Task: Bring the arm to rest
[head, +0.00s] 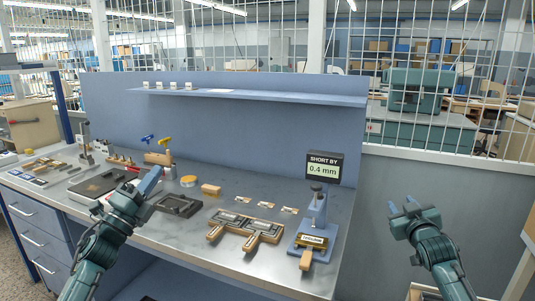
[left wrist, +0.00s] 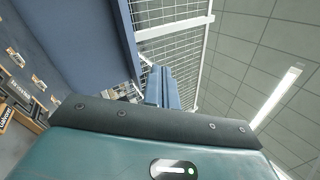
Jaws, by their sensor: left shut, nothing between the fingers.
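My left gripper (head: 152,180) is raised over the left part of the workbench, its blue fingers together and empty. The left wrist view shows the same closed fingers (left wrist: 162,88) pointing away, with nothing between them. My right gripper (head: 402,205) is off the bench's right end, in front of the grey wall, with its two fingertips apart and nothing seen between them.
The grey bench top (head: 190,228) carries a dark tray (head: 178,205), wooden-handled tools (head: 243,228) and a small press (head: 318,215) under a display (head: 323,168) reading "SHORT BY 0.4 mm". A blue back panel with a shelf (head: 250,95) stands behind.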

